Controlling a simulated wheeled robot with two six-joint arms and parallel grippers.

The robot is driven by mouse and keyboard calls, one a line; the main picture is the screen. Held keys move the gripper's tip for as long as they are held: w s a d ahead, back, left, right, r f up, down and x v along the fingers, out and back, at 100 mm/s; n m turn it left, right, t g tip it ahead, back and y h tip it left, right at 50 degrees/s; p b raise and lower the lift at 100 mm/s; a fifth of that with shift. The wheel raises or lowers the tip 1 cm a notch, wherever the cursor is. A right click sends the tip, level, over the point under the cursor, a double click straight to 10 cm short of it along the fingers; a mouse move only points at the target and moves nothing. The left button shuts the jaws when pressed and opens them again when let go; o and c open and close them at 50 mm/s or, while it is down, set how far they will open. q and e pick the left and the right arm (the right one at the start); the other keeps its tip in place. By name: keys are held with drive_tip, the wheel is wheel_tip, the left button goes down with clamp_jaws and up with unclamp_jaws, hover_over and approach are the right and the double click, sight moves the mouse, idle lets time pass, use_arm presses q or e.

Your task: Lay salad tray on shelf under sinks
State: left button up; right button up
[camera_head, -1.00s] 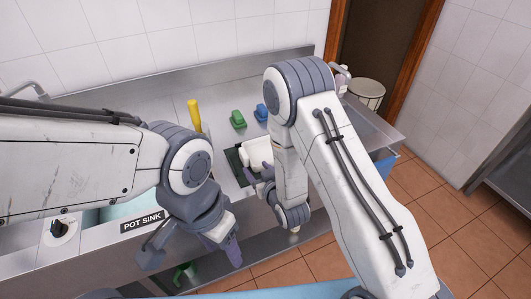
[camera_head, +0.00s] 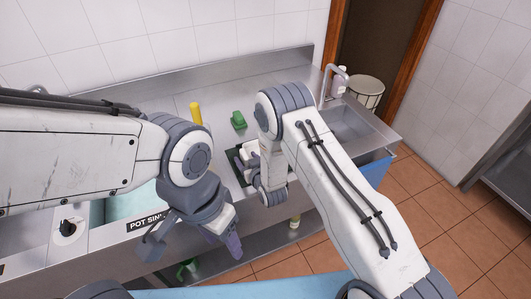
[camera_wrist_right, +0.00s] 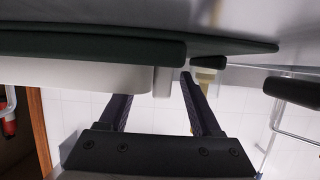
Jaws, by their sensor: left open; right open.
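A dark green tray (camera_head: 235,157) lies on the steel counter, with a white item (camera_head: 250,147) on it; I take it for the salad tray. My right gripper (camera_head: 251,168) is at the tray's right front side, and my arm hides much of that area. In the right wrist view, which looks upside down, the open fingers (camera_wrist_right: 160,105) are close to the white item (camera_wrist_right: 85,77) and the dark tray edge (camera_wrist_right: 100,47); contact is unclear. My left gripper (camera_head: 231,243) is open and empty, in front of the counter. The lower shelf (camera_head: 265,240) runs under the counter.
A yellow item (camera_head: 195,113) and a green item (camera_head: 238,120) stand on the counter. The pot sink (camera_head: 120,205) is left, another sink (camera_head: 355,127) right. A bottle (camera_head: 294,221) and a green object (camera_head: 187,269) are on the lower shelf.

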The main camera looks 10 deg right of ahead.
clamp_jaws()
drive_tip(key=shift+r, duration=0.1)
